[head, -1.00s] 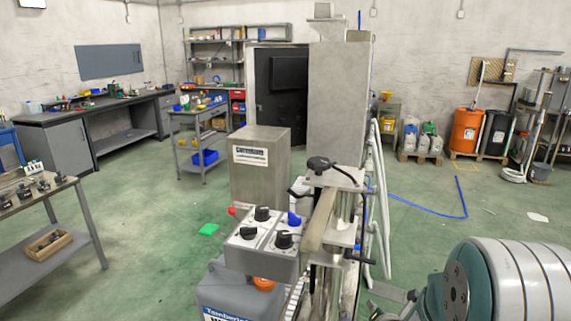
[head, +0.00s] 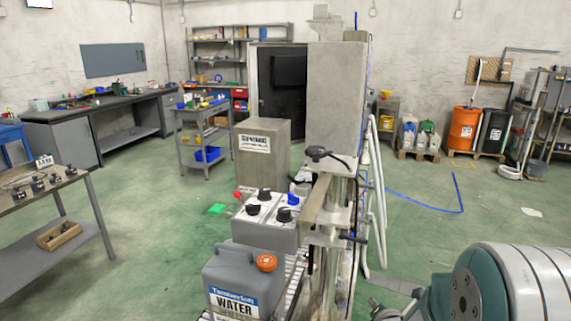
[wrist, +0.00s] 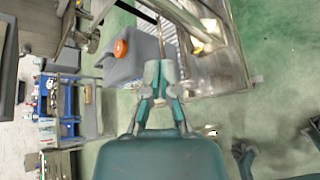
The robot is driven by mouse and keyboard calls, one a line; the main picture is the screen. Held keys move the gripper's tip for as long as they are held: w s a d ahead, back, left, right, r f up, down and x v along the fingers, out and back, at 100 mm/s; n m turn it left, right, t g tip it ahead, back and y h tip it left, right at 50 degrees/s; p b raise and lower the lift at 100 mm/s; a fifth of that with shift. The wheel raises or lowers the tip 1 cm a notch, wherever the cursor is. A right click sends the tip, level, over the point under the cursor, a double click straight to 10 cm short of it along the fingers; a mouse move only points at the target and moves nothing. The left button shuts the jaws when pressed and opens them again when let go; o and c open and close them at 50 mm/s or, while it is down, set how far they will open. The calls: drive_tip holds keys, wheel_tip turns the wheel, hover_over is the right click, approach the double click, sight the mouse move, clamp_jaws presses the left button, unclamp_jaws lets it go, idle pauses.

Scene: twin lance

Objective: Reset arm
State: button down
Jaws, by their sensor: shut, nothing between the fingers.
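My gripper (wrist: 160,78) shows in the wrist view, with its teal and grey fingers together and nothing between them. Behind the fingers in that view is a grey canister (wrist: 143,67) with an orange cap (wrist: 120,48); I cannot tell the distance between them. In the head view my teal and white arm (head: 515,280) fills the lower right corner. The fingers are not clearly visible there. The same canister, labelled WATER (head: 233,301), stands at the bottom centre of the head view.
A metal machine (head: 335,100) with a knobbed control box (head: 268,228) stands close in front, left of my arm. A workbench (head: 50,190) is at the left and a tool cart (head: 200,135) farther back. Green floor (head: 420,220) is mostly clear at the right.

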drive_tip(key=s+a+r+m+g+h, duration=0.1)
drive_tip(key=s+a+r+m+g, duration=0.15)
drive_tip(key=s+r+m, duration=0.8)
drive_tip(key=s+a+r+m+g, duration=0.2)
drive_tip(key=s+r+m, duration=0.1)
drive_tip(key=s+m, duration=0.4)
drive_tip(key=s+a+r+m+g, duration=0.2)
drive_tip(key=s+m, duration=0.6)
drive_tip(key=m, duration=0.1)
drive_tip(key=shift+s+r+g+y, duration=0.3)
drive_tip(key=shift+r+g+y, duration=0.05)
drive_tip(key=shift+r+y, duration=0.05)
